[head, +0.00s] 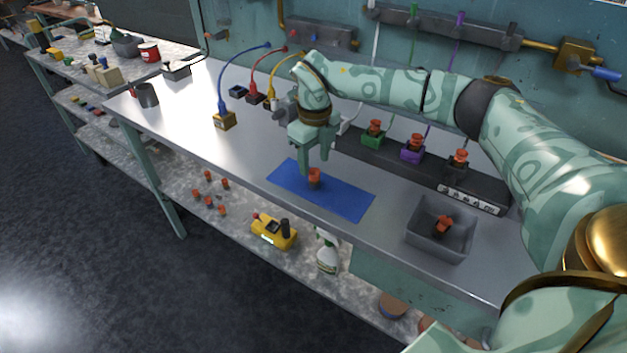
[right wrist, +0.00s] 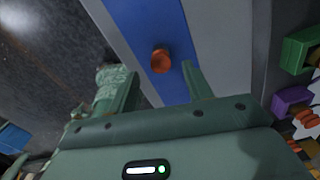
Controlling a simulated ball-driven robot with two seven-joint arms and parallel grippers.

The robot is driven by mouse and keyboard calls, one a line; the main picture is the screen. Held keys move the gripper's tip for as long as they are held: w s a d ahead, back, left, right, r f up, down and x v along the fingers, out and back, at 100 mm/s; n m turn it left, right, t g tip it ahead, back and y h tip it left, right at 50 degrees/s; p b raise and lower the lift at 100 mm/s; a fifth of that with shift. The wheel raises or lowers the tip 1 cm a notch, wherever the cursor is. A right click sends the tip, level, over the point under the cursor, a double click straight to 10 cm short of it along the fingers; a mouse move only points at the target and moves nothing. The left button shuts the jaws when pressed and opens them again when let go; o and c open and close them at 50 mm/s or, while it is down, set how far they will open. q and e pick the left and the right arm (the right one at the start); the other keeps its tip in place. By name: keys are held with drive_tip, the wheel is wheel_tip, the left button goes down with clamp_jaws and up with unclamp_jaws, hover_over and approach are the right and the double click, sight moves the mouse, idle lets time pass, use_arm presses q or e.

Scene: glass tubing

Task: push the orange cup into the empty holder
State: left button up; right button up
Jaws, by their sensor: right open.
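An orange cup (head: 315,178) stands on the blue mat (head: 346,202). My right gripper (head: 314,168) points down just above it, open. In the right wrist view the cup (right wrist: 161,60) shows just past the two spread fingertips (right wrist: 160,78), between their lines and not visibly gripped. A dark rack (head: 392,157) behind the mat carries a green holder (head: 373,141), a purple holder (head: 411,153) and a dark holder (head: 457,169), each with an orange piece in it. A whitish block (head: 343,123) shows partly behind my gripper; I cannot tell whether it is an empty holder. My left gripper is out of view.
A grey bin (head: 414,238) with an orange piece (head: 444,224) stands right of the mat. A yellow block (head: 224,121) with a blue tube stands left. Bare bench lies left of the mat; the front edge is close. Coloured tubes hang behind the rack.

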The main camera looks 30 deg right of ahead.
sight(315, 171)
wheel_tip(315, 171, down, 5)
drive_tip(key=shift+f+b, duration=0.1)
drive_tip(key=shift+b, duration=0.8)
drive_tip(key=shift+c, duration=1.2)
drive_tip(key=c, duration=0.8)
